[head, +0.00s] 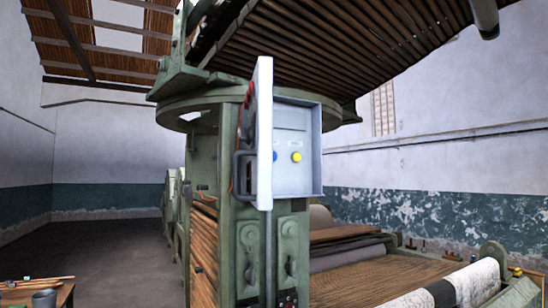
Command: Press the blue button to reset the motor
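A light grey control box (308,180) is mounted on the green machine's post, near the middle of the head view. Its white door (265,135) stands open and is seen almost edge-on. The blue button (275,156) shows as a small sliver just right of the door's edge; the door hides part of it. A yellow button (296,157) sits to its right on the panel. Neither of my grippers is in view.
The green machine (226,240) fills the middle, with a slatted canopy (340,35) above. A roller bed with cloth (370,280) extends right. A small table with a grey pot (44,298) stands at bottom left. The floor (120,255) at left is clear.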

